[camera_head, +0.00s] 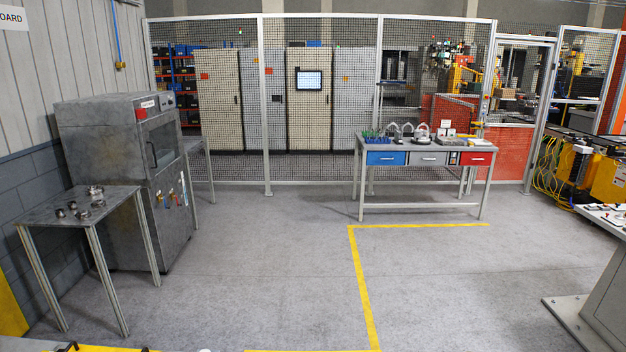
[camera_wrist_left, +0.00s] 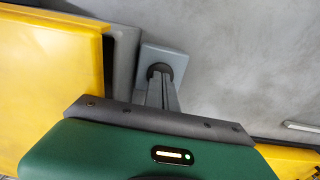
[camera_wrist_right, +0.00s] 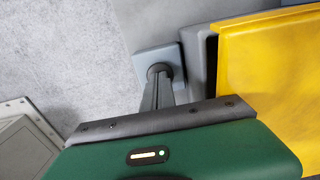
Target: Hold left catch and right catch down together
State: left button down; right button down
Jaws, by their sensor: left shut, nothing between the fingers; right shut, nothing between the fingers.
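In the left wrist view my left gripper (camera_wrist_left: 160,78) is shut and empty. Its fingertips overlap a pale grey-blue square block (camera_wrist_left: 150,56), which looks like the left catch, beside a yellow body (camera_wrist_left: 50,65). In the right wrist view my right gripper (camera_wrist_right: 159,76) is shut and empty. Its fingertips overlap a matching block (camera_wrist_right: 146,62), which looks like the right catch, beside a yellow body (camera_wrist_right: 270,75). The fingertips hide part of each block. I cannot tell whether they press on them or how far down the catches are. Neither gripper shows in the head view.
In the head view a small table (camera_head: 125,208) with metal parts stands at the left before a grey cabinet (camera_head: 100,145). A workbench (camera_head: 420,207) stands by the mesh fence (camera_head: 225,100). Yellow edges (camera_head: 110,349) show at the bottom. The middle floor is clear.

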pick_arm(q)
jog(key=shift+s+f, duration=0.1)
jog(key=shift+s, duration=0.15)
pick_arm(e)
jog(key=shift+s+f, duration=0.1)
jog(key=shift+f, duration=0.05)
pick_arm(q)
jog(key=shift+w+r, duration=0.15)
jog(key=shift+r, duration=3.4)
jog(key=shift+w, duration=0.1)
pick_arm(e)
jog(key=shift+r, duration=3.6)
